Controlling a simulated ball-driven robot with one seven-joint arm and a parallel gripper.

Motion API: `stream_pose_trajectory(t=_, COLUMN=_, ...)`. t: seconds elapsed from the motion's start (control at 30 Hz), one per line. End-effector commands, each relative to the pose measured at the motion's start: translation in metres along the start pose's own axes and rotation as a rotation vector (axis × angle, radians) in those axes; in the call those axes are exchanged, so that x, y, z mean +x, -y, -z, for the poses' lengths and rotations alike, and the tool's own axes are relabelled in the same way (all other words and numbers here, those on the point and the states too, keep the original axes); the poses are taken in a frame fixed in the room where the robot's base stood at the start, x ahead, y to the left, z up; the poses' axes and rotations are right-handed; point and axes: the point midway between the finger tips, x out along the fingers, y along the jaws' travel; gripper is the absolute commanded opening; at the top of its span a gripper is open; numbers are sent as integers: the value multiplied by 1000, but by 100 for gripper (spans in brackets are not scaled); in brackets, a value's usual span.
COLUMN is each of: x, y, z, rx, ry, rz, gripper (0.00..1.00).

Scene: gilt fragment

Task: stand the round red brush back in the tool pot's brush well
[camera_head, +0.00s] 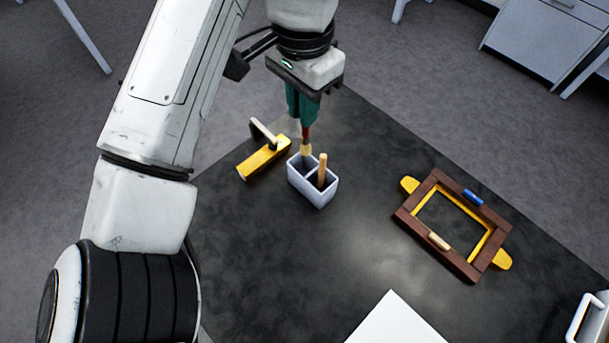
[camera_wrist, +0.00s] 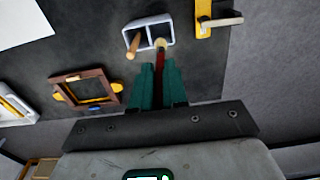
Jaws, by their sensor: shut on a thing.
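My gripper (camera_head: 303,119) is shut on the round red brush (camera_head: 306,134) and holds it upright, with its pale bristles pointing down. The tool pot (camera_head: 314,192) is a light grey box with two compartments, standing on the dark table below the gripper. The bristle tip is at the back of the pot's left compartment in the head view; I cannot tell whether it is above the rim or just inside. In the wrist view the brush (camera_wrist: 160,60) reaches from the green fingers (camera_wrist: 158,85) to the pot's (camera_wrist: 136,25) right compartment. A wooden-handled tool (camera_head: 322,168) stands in the other compartment.
A yellow block with a pale handle (camera_head: 263,159) lies close left of the pot. A brown wooden frame (camera_head: 405,217) with yellow parts lies to the right. A white sheet (camera_head: 390,322) is at the front. The dark table (camera_head: 260,260) is clear between them.

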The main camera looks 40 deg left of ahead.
Motion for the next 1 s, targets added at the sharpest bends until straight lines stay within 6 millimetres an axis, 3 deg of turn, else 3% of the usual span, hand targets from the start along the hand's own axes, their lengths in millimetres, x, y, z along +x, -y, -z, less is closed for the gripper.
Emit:
stream_pose_trajectory(t=0.3, x=48, y=2, z=-4, rx=0, ry=5, rz=-4, gripper=0)
stream_pose_trajectory(t=0.73, x=91, y=2, z=-4, rx=-2, ry=5, rz=-3, gripper=0)
stream_pose_trajectory(t=1.0, x=99, y=2, z=-3, rx=-1, ry=3, rz=-1, gripper=0)
